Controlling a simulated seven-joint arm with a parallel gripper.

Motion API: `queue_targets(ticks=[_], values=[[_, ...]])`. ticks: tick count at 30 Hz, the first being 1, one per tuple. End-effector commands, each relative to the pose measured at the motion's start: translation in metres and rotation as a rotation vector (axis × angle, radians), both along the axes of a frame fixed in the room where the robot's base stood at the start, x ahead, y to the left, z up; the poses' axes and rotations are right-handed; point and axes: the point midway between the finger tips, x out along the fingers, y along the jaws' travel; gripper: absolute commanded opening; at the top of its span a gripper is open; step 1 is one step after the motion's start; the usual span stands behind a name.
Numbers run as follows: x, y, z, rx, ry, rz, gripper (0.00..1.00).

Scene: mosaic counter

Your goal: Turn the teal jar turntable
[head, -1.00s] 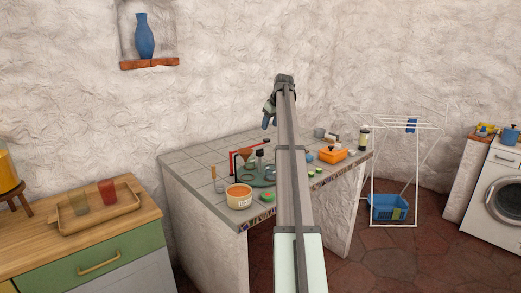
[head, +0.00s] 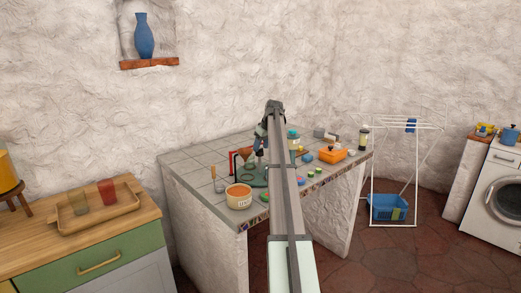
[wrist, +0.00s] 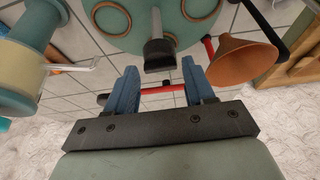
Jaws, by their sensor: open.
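The teal turntable (head: 249,181) sits on the tiled counter and is partly hidden by my arm. In the wrist view its teal disc (wrist: 115,22) fills the top, with brown rings on it. A grey upright post with a dark end (wrist: 159,56) stands out from the disc. My gripper (wrist: 158,84) is open, its two blue fingers on either side of the line of this post. Nothing is gripped, and I cannot tell whether the fingers touch the post. In the head view my gripper (head: 261,148) is above the turntable.
A brown funnel (wrist: 243,61) is close on the right of the fingers, and a teal and cream object (wrist: 22,70) with a metal arm is on the left. A cream tub (head: 239,197) stands at the counter's front. An orange pot (head: 332,155) is farther right.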

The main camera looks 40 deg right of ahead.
Motion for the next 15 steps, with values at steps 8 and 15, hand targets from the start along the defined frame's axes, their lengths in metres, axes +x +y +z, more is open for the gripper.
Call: queue_targets(ticks=[8, 15], values=[[0.008, 0.000, -0.019, 0.000, 0.000, 0.000, 0.53], [0.008, 0.000, -0.020, 0.000, 0.000, 0.000, 0.53]])
